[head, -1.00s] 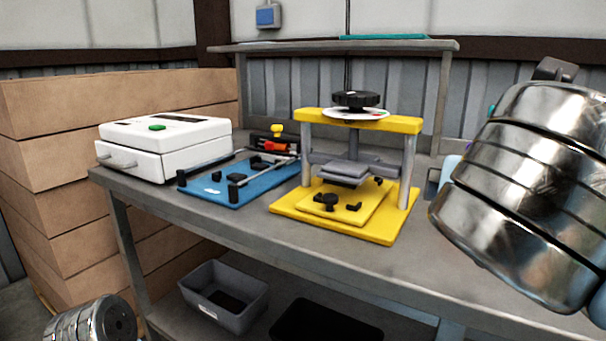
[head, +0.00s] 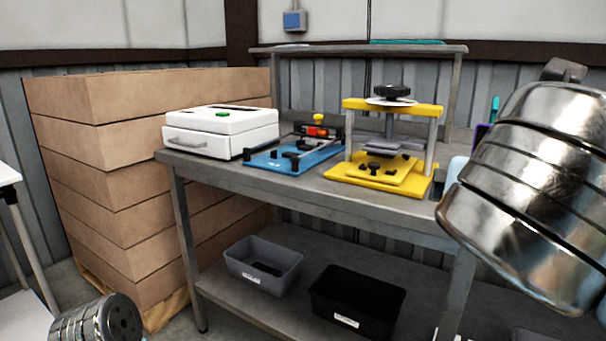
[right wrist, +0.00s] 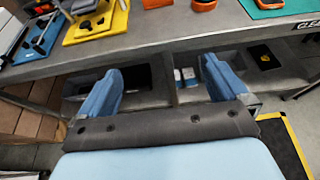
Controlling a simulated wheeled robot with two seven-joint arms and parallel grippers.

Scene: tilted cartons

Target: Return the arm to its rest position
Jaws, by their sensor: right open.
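My right arm (head: 545,190) fills the right side of the head view as a shiny metal link; its gripper is outside that view. In the right wrist view my right gripper (right wrist: 160,95) is open, its two blue fingers apart with nothing between them. It is in front of the workbench (right wrist: 205,40), with the lower shelf behind the fingers. Part of my left arm (head: 95,322) shows at the bottom left of the head view. My left gripper is not in view.
On the workbench (head: 290,197) stand a white box (head: 215,132), a blue fixture (head: 290,158) and a yellow press (head: 395,108). A grey bin (head: 262,268) and a black bin (head: 357,298) sit on the lower shelf. Stacked cartons (head: 150,170) stand at left.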

